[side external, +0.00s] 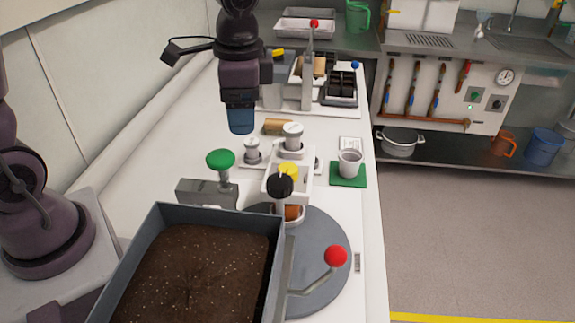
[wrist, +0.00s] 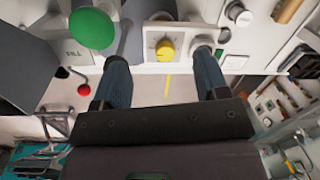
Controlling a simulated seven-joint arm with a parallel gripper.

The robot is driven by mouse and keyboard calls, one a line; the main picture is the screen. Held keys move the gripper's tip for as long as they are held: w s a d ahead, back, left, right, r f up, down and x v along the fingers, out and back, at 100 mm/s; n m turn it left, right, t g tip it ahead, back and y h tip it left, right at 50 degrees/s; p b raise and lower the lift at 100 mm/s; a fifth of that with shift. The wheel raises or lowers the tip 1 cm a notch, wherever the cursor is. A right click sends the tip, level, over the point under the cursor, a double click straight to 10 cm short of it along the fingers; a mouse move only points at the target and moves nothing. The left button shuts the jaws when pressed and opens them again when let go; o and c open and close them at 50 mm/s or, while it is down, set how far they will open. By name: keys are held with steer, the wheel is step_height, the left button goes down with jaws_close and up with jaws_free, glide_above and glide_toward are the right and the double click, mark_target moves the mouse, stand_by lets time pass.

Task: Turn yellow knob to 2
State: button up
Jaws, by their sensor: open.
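In the side external view the yellow knob (side external: 288,169) is on a white box, partly covered by a black ball-topped part. The dial marks are too small to read, so I cannot tell its setting. My gripper (wrist: 161,58) is open and empty, with its fingers wide apart. In the side external view my gripper (side external: 241,127) hangs above the bench, left of and beyond the knob, apart from it.
A green round knob (side external: 220,159) on a post stands left of the white box. A soil tray (side external: 205,268) and a grey turntable (side external: 325,247) with a red-tipped lever (side external: 335,257) are in front. A cup (side external: 350,162) on a green mat stands to the right.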

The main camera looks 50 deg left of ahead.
mark_target(288, 168)
steer(key=w+d+m, duration=0.3)
steer(key=w+m, duration=0.4)
steer(key=shift+h, duration=0.4)
steer(key=f, duration=1.3)
steer(key=shift+s+d, duration=0.15)
steer(key=shift+s, duration=0.05)
steer(key=c, duration=0.9)
